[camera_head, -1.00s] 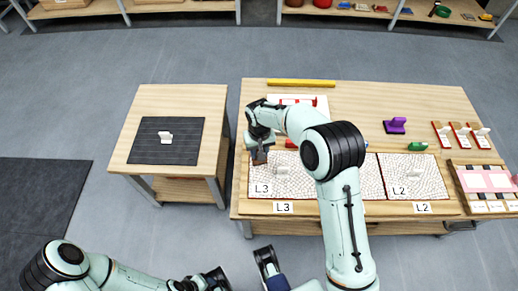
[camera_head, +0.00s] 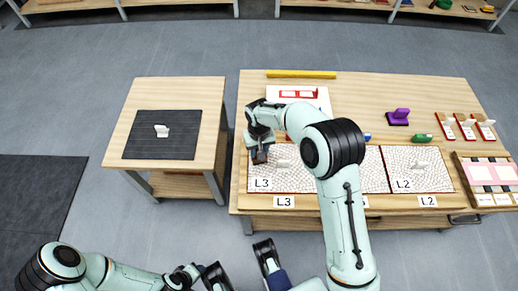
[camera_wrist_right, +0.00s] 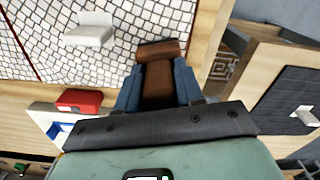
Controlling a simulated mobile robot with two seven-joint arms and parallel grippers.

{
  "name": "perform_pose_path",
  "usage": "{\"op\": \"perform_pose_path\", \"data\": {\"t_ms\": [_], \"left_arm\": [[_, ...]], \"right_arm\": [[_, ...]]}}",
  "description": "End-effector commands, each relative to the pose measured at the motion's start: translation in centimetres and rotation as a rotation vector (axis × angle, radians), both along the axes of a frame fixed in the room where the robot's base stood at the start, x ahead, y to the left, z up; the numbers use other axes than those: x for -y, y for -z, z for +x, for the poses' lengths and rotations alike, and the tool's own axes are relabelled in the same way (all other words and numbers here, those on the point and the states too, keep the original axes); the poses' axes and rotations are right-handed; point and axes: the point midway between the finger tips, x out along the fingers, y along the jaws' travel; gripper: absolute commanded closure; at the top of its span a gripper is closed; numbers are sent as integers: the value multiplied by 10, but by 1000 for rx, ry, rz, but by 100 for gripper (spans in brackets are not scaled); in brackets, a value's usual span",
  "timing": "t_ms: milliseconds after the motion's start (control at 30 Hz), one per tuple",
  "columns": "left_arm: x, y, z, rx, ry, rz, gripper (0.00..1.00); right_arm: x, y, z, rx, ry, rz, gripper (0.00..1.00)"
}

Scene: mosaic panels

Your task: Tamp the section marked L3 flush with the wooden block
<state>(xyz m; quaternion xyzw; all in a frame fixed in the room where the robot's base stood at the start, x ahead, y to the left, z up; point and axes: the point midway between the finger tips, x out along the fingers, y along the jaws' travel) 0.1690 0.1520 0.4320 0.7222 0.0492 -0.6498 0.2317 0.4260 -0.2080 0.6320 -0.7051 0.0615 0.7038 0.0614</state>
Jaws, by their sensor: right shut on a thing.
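The L3 section (camera_head: 290,182) is a whitish mosaic panel with dark joints at the left of the main table, with a pale handled piece on it. It also shows in the right wrist view (camera_wrist_right: 40,50). My right gripper (camera_head: 260,150) is shut on the brown wooden block (camera_wrist_right: 160,80), over the panel's left part near its back edge. I cannot tell whether the block touches the tiles. My arm hides part of the panels. My left gripper (camera_head: 217,277) is at the bottom edge, partly cut off, away from the table; its opening is unclear.
The L2 panel (camera_head: 432,173) lies to the right. A red-and-white board (camera_head: 318,106), a yellow bar (camera_head: 301,74), a purple handled tool (camera_head: 398,117) and a green item (camera_head: 421,138) lie behind. A side table (camera_head: 140,100) with a dark mat (camera_head: 140,142) stands left across a narrow gap.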

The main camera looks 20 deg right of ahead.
Motion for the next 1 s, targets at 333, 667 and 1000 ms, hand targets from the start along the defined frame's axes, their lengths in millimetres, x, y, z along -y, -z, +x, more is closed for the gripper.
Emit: {"op": "perform_pose_path", "data": {"t_ms": [333, 667, 1000], "left_arm": [[0, 0, -1, -2, 1, -1, 57], [0, 3, -1, -3, 1, -1, 57], [0, 5, -1, -3, 1, 0, 57]], "right_arm": [[0, 0, 0, 1, 0, 0, 94], [0, 4, 0, 0, 0, 0, 94], [0, 8, 0, 0, 0, 0, 94]]}}
